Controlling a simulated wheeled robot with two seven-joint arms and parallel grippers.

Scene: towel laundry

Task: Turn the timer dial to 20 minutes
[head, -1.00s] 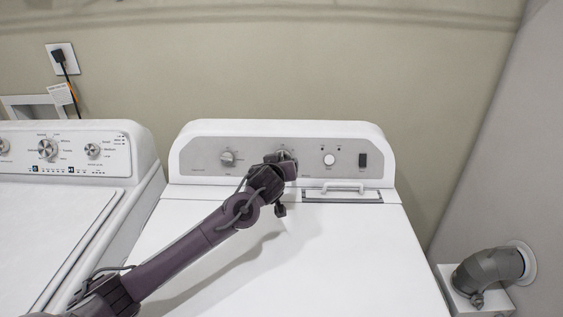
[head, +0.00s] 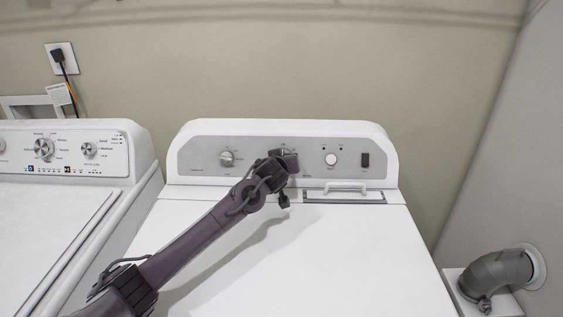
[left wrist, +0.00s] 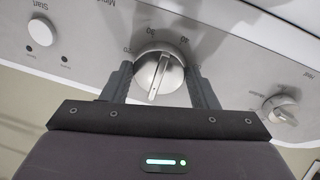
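The timer dial (left wrist: 158,75) is a round silver knob with a raised grip bar, on the grey panel of the right-hand white machine. The left wrist view shows it upside down, with the marks 20, 30 and 40 around it. My left gripper (left wrist: 160,80) has one finger on each side of the dial, close against its rim. It looks shut on it, though the contact is hard to see. In the head view my left gripper (head: 285,160) hides most of the dial. Which mark the dial points to is unclear. My right gripper is out of view.
The panel (head: 208,155) also carries another knob (head: 227,158), a round white start button (head: 331,159) and a dark switch (head: 364,160). A handle (head: 346,187) is below. A second white machine (head: 45,215) stands at left. A grey pipe (head: 495,272) is at lower right.

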